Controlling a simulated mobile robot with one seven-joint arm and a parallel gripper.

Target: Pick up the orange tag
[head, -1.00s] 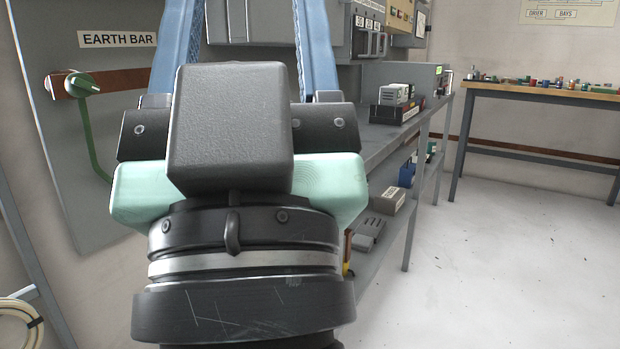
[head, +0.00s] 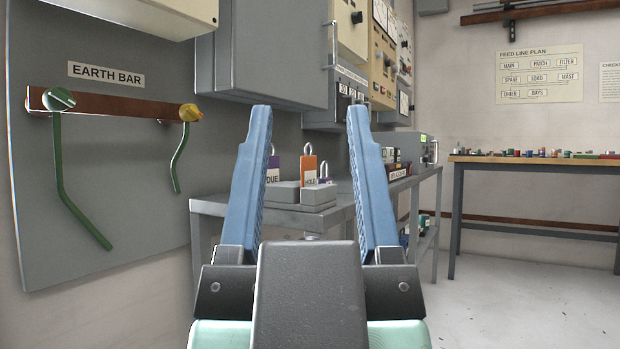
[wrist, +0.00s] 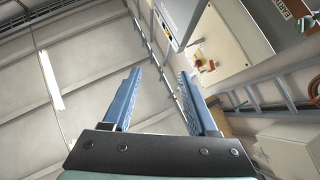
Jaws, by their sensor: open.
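The orange tag (head: 309,170) stands upright on a small grey block on the bench, with a padlock shackle at its top and a white label that seems to read HOLD. In the head view it shows between the two blue fingers of my gripper (head: 310,118), beyond them. My gripper is open and empty, its fingers pointing away from me and well short of the tag. In the wrist view my gripper (wrist: 155,90) is also open, with nothing between the fingers; I cannot make out the orange tag there.
A purple tag (head: 273,170) stands left of the orange one, and a smaller purple one (head: 323,174) right. Grey cabinets (head: 268,55) hang above the grey bench (head: 225,207). Green and yellow handled levers hang on the earth bar (head: 125,105) at left. The floor at right is clear.

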